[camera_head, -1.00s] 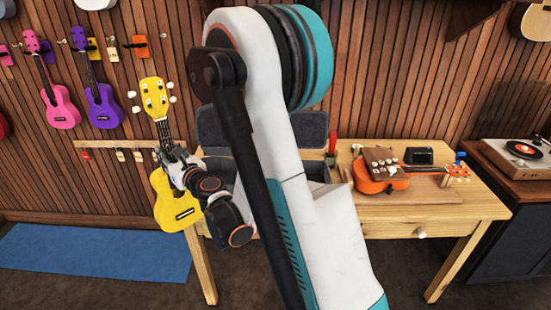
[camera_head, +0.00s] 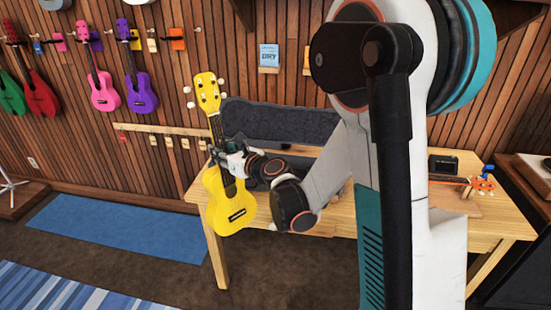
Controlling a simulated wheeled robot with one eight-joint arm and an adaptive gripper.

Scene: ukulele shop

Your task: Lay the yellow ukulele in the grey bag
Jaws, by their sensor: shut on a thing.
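The yellow ukulele (camera_head: 228,205) hangs upright in the air, slightly tilted, with its head up and its strings toward the camera. My gripper (camera_head: 228,158) is shut on its neck, just above the body. The ukulele is in front of the left end of the wooden table. The grey bag (camera_head: 272,122) stands open on the table behind it, with its dark lid raised near the wall. My arm and the ukulele hide most of the bag's lower part, so I cannot see its inside.
The wooden table (camera_head: 338,222) has its left front leg below the ukulele. Pink (camera_head: 103,90) and purple (camera_head: 140,92) ukuleles hang on the wall at left. A blue mat (camera_head: 120,227) lies on clear floor. A black device (camera_head: 443,164) sits on the table's right side.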

